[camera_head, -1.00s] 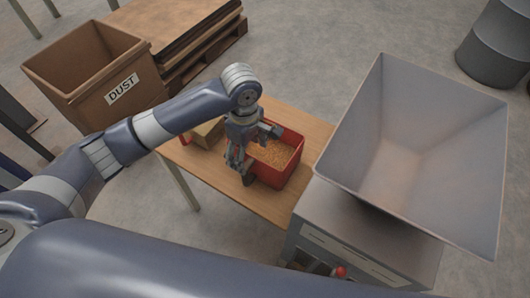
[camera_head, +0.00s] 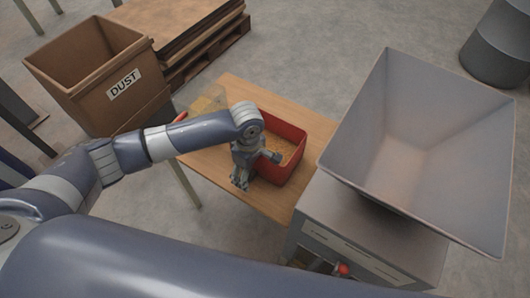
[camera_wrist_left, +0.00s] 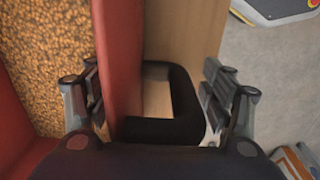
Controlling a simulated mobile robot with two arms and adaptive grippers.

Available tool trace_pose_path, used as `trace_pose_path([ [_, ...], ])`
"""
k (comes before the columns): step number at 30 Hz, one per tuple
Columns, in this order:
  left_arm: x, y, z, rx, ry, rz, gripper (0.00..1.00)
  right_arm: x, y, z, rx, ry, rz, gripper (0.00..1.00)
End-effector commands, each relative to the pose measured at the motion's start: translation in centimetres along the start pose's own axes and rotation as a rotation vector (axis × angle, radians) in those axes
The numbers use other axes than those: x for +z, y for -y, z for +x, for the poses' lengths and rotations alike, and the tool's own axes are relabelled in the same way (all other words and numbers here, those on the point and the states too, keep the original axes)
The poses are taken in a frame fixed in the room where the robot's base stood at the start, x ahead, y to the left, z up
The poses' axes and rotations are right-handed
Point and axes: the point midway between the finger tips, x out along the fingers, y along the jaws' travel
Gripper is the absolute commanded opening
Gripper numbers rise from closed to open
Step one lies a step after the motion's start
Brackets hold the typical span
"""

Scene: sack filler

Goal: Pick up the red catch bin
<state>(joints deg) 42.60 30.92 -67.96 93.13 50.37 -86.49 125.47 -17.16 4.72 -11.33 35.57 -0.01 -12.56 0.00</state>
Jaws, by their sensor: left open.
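The red catch bin (camera_head: 296,138) stands on the wooden table, with grainy golden-brown material inside. In the left wrist view its red wall (camera_wrist_left: 118,60) runs up the picture, and a black loop handle (camera_wrist_left: 165,130) sticks out from that wall. My left gripper (camera_head: 240,184) is at the bin's near left side, pointing down. In the left wrist view the open fingers (camera_wrist_left: 155,105) stand on either side of the wall and handle, with one finger over the bin's inside. My left arm hides part of the bin in the head view. My right gripper is not in view.
A large grey hopper (camera_head: 430,130) on a metal machine stands close at the right. A brown DUST bin (camera_head: 100,75) and stacked boards (camera_head: 180,25) are behind.

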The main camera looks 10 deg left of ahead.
Motion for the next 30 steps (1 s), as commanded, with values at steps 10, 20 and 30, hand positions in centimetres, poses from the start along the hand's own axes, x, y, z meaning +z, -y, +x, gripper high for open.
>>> trace_pose_path([
  [10,0.0,0.0,-0.1,0.0,0.001,0.0,0.31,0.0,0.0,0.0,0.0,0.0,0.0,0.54],
  [20,0.0,0.0,-0.1,0.001,0.001,0.0,0.06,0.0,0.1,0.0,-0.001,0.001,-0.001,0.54],
  [30,0.1,-0.1,-2.7,0.004,0.003,0.0,0.05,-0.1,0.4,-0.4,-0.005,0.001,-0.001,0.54],
])
